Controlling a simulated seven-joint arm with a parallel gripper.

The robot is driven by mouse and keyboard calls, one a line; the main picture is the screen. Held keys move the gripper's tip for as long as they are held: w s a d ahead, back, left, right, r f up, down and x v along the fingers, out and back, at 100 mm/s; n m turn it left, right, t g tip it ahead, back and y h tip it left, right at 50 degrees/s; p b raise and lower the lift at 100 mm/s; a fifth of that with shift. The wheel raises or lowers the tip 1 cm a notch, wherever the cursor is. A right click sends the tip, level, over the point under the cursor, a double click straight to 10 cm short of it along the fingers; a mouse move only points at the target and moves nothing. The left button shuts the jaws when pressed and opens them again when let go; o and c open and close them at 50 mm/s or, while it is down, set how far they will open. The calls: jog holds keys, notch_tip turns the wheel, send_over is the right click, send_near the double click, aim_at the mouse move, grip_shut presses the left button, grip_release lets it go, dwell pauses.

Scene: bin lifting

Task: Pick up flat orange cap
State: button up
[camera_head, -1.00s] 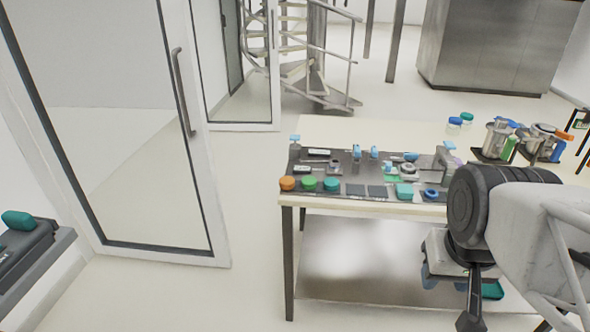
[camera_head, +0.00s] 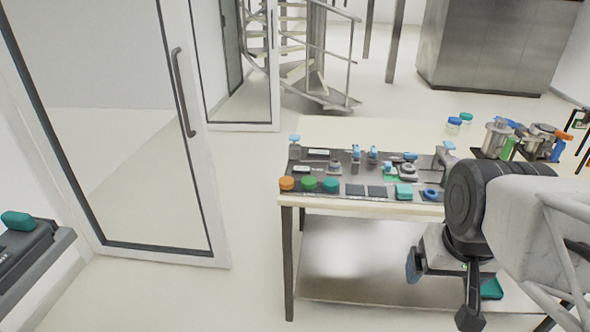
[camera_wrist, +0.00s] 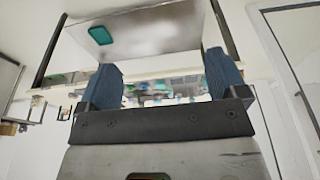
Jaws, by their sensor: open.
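The flat orange cap (camera_head: 287,184) sits at the front left corner of the dark panel on the table in the head view. It is small and round, in line with a green cap and a teal cap to its right. My gripper (camera_head: 413,266) is in front of the table at the right, below the tabletop and well away from the orange cap. I cannot make out the orange cap in that view.
The green cap (camera_head: 309,184) and teal cap (camera_head: 331,185) stand close beside the orange one. The table (camera_head: 375,205) has a lower shelf (camera_head: 350,262) with a teal object (camera_head: 491,289). Metal vessels (camera_head: 497,138) stand at the right. Floor is free left of the table.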

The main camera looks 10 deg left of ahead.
jog(key=w+a+r+n, duration=0.2)
jog(key=w, duration=0.6)
jog(key=w+a+r+n, duration=0.1)
jog(key=w+a+n, duration=0.1)
jog(key=w, duration=0.6)
jog(key=n+g, duration=0.3)
jog(key=n, duration=0.9)
send_over(286, 180)
jog(key=f, duration=1.8)
jog(key=shift+s+d+f, duration=0.1)
jog(key=shift+d+f, duration=0.15)
jog(key=shift+w+a+f, duration=0.25)
jog(key=shift+a+f, duration=0.1)
jog(key=shift+f, duration=1.3)
